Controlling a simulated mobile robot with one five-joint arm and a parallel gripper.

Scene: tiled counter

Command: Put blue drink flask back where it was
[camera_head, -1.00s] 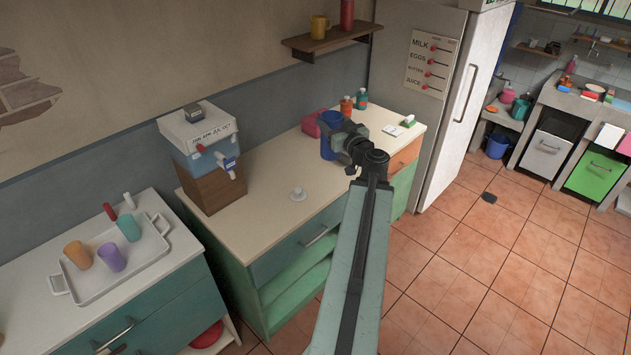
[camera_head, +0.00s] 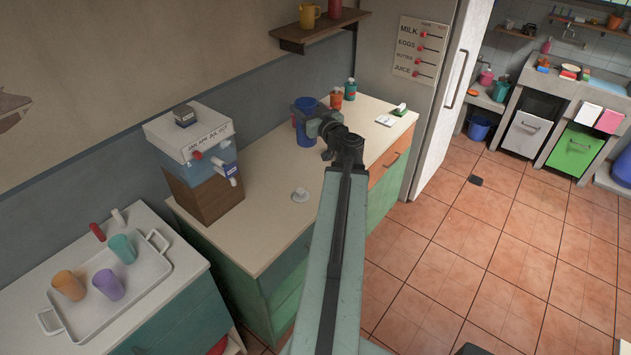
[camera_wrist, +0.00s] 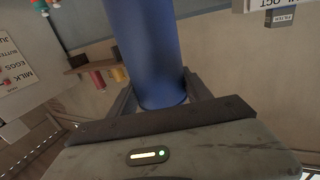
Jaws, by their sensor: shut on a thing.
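The blue drink flask (camera_head: 304,133) is upright at the back part of the long counter (camera_head: 265,215), near the wall. It also fills the upper middle of the wrist view (camera_wrist: 148,45). My gripper (camera_head: 310,118) is shut on the flask, with one finger on each side of it in the wrist view (camera_wrist: 160,95). I cannot tell whether the flask's base touches the counter. The gripper and arm hide part of the flask and the counter around it.
An orange bottle (camera_head: 336,97) and a green bottle (camera_head: 350,88) stand behind the flask. A wall shelf (camera_head: 316,33) hangs above.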

